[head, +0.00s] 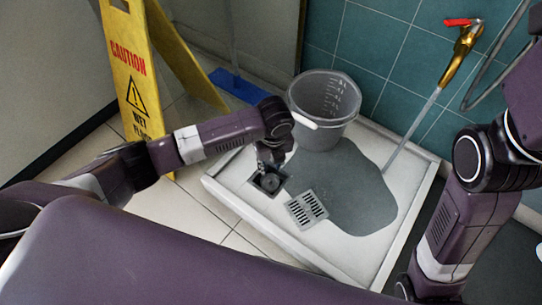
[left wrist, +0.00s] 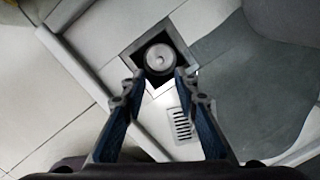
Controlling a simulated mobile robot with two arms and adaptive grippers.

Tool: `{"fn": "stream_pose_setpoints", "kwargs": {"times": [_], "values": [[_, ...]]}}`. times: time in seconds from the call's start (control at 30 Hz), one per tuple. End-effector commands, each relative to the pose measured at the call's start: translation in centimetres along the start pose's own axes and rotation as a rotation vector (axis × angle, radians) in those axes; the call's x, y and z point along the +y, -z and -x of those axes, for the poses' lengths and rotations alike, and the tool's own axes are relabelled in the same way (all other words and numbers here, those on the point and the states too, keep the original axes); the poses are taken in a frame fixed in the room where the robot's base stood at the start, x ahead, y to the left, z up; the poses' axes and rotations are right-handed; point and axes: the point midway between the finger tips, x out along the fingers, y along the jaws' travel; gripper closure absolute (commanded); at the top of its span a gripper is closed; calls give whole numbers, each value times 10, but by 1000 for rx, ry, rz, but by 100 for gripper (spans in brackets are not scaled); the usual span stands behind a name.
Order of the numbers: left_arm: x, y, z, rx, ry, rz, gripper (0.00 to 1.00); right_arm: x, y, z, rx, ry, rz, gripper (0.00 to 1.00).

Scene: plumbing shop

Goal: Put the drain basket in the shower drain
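The shower drain (head: 256,188) is a dark square opening in the white shower tray (head: 225,187). A round grey piece with a small centre knob, which looks like the drain basket (left wrist: 160,57), sits inside this opening in the left wrist view. It also shows in the head view (head: 270,181). My left gripper (left wrist: 160,80) points down over the near edge of the opening. Its two fingers are apart, with nothing between them. In the head view the left gripper (head: 266,162) partly covers the far side of the drain. My right gripper cannot be made out.
A slotted metal grate (head: 307,208) lies beside the drain, partly on a grey puddle (head: 352,195). A grey bucket (head: 322,105) stands behind. A yellow caution sign (head: 128,75) stands left, near a blue mop head (head: 237,86). A brass tap (head: 460,55) is on the tiled wall.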

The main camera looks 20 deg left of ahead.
Motion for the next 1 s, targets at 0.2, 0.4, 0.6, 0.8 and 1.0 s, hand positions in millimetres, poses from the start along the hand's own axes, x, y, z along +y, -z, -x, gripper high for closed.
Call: {"fn": "stream_pose_setpoints", "kwargs": {"times": [0.2, 0.4, 0.6, 0.8, 1.0], "values": [[0, 0, 19, -1, 0, -1, 72, 3, -8, 5, -34, -13, -5, 60], [0, 0, 21, -1, 0, 0, 72, 3, -9, 7, -38, -15, -6, 60], [-21, 4, 28, -4, 75, 28, 72, 3, -9, 7, -37, -14, -6, 60], [-146, 22, 110, 28, 566, 233, 72, 3, -9, 7, -37, -14, -6, 60], [-238, 30, 291, 219, 1209, 490, 72, 3, -9, 7, -37, -14, -6, 60]]}}
